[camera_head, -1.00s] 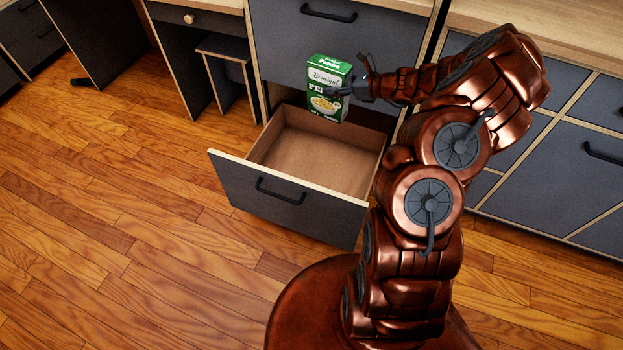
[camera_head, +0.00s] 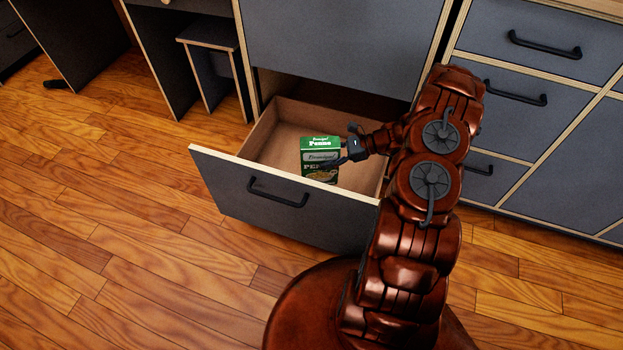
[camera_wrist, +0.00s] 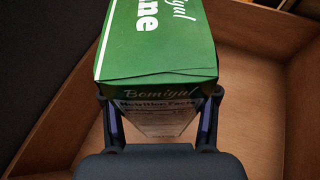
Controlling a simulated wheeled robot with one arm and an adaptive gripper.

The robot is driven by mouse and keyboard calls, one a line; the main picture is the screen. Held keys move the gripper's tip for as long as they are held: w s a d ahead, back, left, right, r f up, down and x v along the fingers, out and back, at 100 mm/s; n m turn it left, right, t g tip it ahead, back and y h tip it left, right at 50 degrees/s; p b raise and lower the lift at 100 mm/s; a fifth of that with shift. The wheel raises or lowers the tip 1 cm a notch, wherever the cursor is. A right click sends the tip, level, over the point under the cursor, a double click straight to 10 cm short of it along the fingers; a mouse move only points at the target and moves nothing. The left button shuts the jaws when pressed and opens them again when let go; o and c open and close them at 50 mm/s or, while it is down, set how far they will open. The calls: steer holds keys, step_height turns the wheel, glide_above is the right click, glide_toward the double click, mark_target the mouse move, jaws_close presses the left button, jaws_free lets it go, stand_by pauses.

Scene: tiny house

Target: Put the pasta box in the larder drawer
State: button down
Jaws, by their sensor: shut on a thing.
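The green and white pasta box (camera_head: 320,146) is upright inside the open larder drawer (camera_head: 278,222), near its front panel. The front panel hides the box's lower part, so I cannot tell whether it touches the drawer floor. My gripper (camera_head: 345,154) is shut on the box from its right side. In the wrist view the box (camera_wrist: 158,40) fills the middle, its green top towards the camera, and the fingers of my gripper (camera_wrist: 160,115) press on both of its sides. The drawer's brown interior (camera_wrist: 255,90) surrounds it there.
The drawer is otherwise empty, with bare floor left of the box. A grey cabinet front (camera_head: 335,45) stands above and behind the drawer. More grey drawers (camera_head: 520,95) are at the right, a small stool (camera_head: 208,40) at the left. Wooden floor (camera_head: 100,250) is clear in front.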

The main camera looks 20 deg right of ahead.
mark_target(328, 175)
step_height(328, 175, down, 10)
steer(key=b, duration=0.2)
steer(key=shift+f+b, duration=0.15)
steer(key=shift+b, duration=0.25)
steer(key=shift+c, duration=1.1)
jaws_free()
steer(key=shift+s+d+r, duration=0.15)
steer(key=shift+d+r, duration=0.15)
steer(key=shift+d, duration=0.05)
steer(key=p+v, duration=0.3)
steer(key=v, duration=0.8)
